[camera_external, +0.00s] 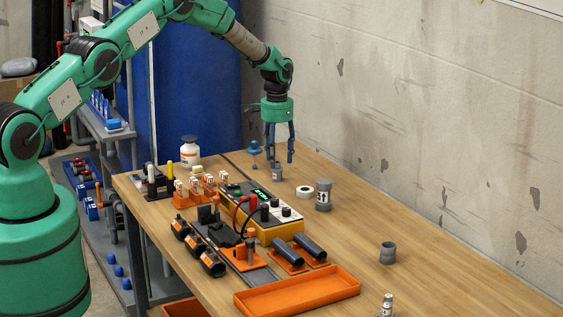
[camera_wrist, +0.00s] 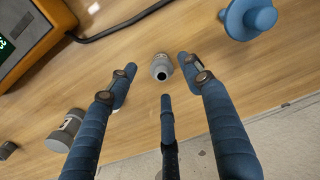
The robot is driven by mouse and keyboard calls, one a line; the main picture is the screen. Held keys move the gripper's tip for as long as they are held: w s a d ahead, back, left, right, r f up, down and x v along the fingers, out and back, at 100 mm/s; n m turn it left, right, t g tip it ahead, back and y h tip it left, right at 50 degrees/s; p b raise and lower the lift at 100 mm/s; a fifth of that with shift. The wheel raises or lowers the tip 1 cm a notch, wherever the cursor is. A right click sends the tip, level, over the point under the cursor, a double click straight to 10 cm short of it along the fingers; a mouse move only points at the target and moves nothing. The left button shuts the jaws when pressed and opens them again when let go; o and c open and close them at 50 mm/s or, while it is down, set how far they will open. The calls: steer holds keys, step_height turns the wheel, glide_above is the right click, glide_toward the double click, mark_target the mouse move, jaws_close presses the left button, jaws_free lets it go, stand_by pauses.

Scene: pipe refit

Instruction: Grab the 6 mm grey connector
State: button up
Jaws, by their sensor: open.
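A small grey connector (camera_external: 277,173) stands upright on the wooden table, directly below my gripper.
A larger grey cylinder with an arrow label (camera_external: 323,195) stands to the right, near a white ring (camera_external: 305,191). A blue knobbed piece (camera_external: 254,148) stands close behind. A yellow meter (camera_external: 262,218) with a black cable (camera_wrist: 125,24) is in front. The table's right side is mostly clear.

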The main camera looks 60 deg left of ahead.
mark_target(277, 162)
steer(key=shift+a+f, duration=0.1)
steer(key=shift+f, duration=2.15)
steer(key=shift+c, duration=0.3)
steer(key=c, duration=1.2)
